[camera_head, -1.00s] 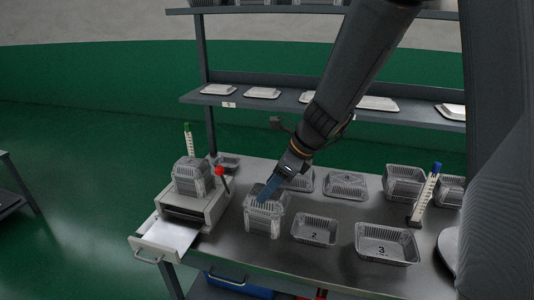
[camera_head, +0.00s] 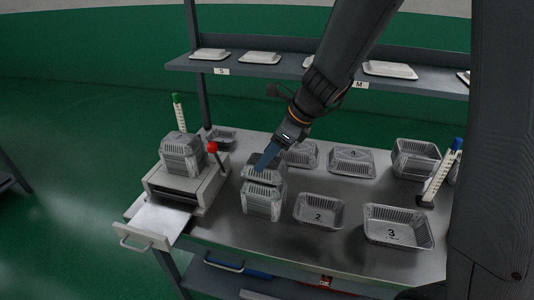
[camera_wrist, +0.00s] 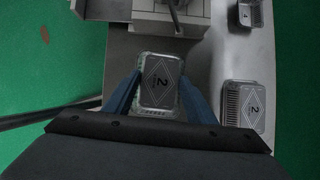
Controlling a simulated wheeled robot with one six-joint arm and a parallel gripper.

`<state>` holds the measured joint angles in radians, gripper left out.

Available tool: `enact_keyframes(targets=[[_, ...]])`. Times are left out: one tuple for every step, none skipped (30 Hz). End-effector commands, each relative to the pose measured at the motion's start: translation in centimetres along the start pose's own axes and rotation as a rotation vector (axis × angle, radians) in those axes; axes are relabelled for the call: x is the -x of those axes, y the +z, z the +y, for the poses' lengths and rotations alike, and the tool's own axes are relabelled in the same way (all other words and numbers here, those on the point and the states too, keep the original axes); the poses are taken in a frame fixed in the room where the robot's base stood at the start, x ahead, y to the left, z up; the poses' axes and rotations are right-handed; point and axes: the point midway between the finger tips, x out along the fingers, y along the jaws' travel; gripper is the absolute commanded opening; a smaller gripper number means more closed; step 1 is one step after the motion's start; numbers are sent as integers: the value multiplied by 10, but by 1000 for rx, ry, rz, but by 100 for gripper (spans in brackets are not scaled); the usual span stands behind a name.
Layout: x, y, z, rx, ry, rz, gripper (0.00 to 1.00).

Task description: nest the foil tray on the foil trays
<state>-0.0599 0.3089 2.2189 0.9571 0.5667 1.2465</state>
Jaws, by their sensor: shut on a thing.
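My gripper (camera_head: 268,160) has blue fingers and is shut on a silver foil tray (camera_head: 262,175). Another stack of foil trays (camera_head: 182,158) sits on the grey device to the left. A single tray marked 2 (camera_head: 318,211) lies to the right of the near stack.
The grey device (camera_head: 190,188) has a red knob (camera_head: 212,146) and a pulled-out drawer (camera_head: 150,236). A tray marked 3 (camera_head: 398,228) and several others line the table's right and back. A marked post (camera_head: 440,175) stands at the right. A shelf (camera_head: 270,68) runs behind.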

Motion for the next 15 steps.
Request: enact_keyframes(targets=[[-7, -3, -1, 1, 0, 0, 30], [-9, -4, -1, 1, 0, 0, 30], [-12, -6, 0, 2, 0, 0, 30], [-14, -7, 0, 2, 0, 0, 30], [-16, -8, 0, 2, 0, -1, 30], [-19, -9, 0, 2, 0, -1, 30], [-21, -10, 0, 2, 0, 0, 30], [-23, -12, 0, 2, 1, 0, 30], [-26, -14, 0, 2, 1, 0, 30], [-28, -15, 0, 2, 1, 0, 30], [-31, -16, 0, 2, 1, 0, 30], [-34, -18, 0, 2, 2, 0, 30], [-36, -19, 0, 2, 2, 0, 30], [-38, -20, 1, 2, 2, 0, 30], [-40, -21, 1, 2, 2, 0, 30]])
